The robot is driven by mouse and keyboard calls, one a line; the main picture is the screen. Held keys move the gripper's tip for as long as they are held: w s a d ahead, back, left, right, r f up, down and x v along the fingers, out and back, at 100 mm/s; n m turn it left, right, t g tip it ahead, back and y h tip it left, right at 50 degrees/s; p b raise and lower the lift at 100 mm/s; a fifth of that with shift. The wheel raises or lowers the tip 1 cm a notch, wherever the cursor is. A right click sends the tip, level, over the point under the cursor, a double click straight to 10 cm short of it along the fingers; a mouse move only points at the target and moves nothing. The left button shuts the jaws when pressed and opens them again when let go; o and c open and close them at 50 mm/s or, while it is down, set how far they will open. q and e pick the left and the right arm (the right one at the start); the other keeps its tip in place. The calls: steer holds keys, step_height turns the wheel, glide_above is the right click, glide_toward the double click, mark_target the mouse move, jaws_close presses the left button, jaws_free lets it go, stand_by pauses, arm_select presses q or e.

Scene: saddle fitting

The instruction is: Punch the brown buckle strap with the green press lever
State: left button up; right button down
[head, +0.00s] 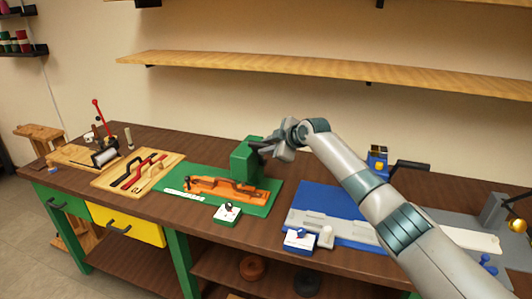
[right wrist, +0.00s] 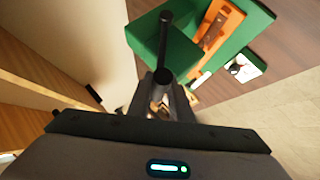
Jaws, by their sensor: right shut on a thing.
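The green press (head: 246,163) stands on a green mat (head: 262,208) at the middle of the bench; it also shows in the right wrist view (right wrist: 148,40). Its lever is a dark rod (right wrist: 165,45) with a rounded end. My right gripper (head: 270,149) is at the upper right of the press, and in the right wrist view its fingers (right wrist: 161,80) are shut on the lever. The brown strap (right wrist: 214,30) lies in an orange holder (right wrist: 232,20) beside the press; the holder also shows in the head view (head: 238,193). My left gripper is out of view.
A small white-topped green box (head: 228,212) stands in front of the orange holder. A blue mat (head: 322,198) with a grey plate lies to the right, under my right arm. A wooden board (head: 128,171) with dark and red handles lies to the left. A shelf (head: 300,67) runs along the wall.

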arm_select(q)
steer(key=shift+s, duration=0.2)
arm_select(e)
steer(key=shift+w+d+r, duration=0.1)
steer(key=shift+r, duration=0.2)
steer(key=c, duration=1.8)
jaws_free()
steer(key=shift+c, duration=0.2)
steer(key=shift+o, duration=1.1)
steer(key=shift+w+f, duration=0.1)
steer(key=shift+f, duration=0.1)
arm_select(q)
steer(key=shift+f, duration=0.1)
